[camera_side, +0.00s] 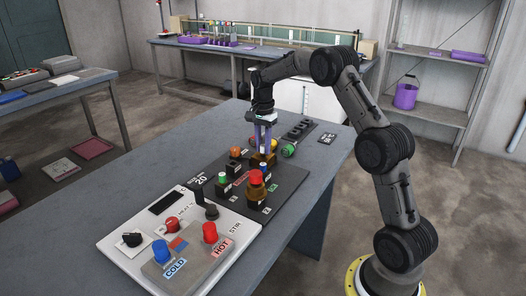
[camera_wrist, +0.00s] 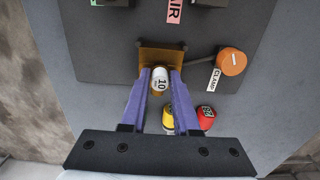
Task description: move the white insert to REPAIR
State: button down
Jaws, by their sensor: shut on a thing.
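The white insert (camera_wrist: 160,80), a small cylinder marked 10, sits between the two purple fingers of my gripper (camera_wrist: 161,84), which is shut on it. In the side view my gripper (camera_side: 264,146) points down over a brown block (camera_side: 264,159) on the dark board; the fingers hide most of the insert there. In the wrist view the insert overlaps the brown block (camera_wrist: 160,58); I cannot tell whether it is seated in it or just above. A pink label ending in "AIR" (camera_wrist: 174,11) lies beyond the block, its first letters cut off.
An orange knob (camera_wrist: 232,62) with a CLAMP label is right of the block. Yellow (camera_wrist: 168,118) and red (camera_wrist: 205,117) tops are near the fingers. A control panel (camera_side: 180,240) is at the front.

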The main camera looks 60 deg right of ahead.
aim_at(262, 146)
jog(key=shift+r, duration=3.8)
jog(key=shift+a+r+m, duration=0.25)
jog(key=shift+r+m, duration=0.05)
jog(key=shift+m, duration=0.1)
jog(key=w+a+r, duration=0.2)
jog(key=w+a, duration=0.3)
jog(key=a, duration=0.4)
notch_tip(262, 146, down, 7)
jog(key=shift+s+a+f+n, duration=0.15)
jog(key=shift+a+n, duration=0.1)
jog(key=shift+n, duration=0.15)
jog(key=shift+f, duration=0.35)
jog(key=shift+f, duration=0.8)
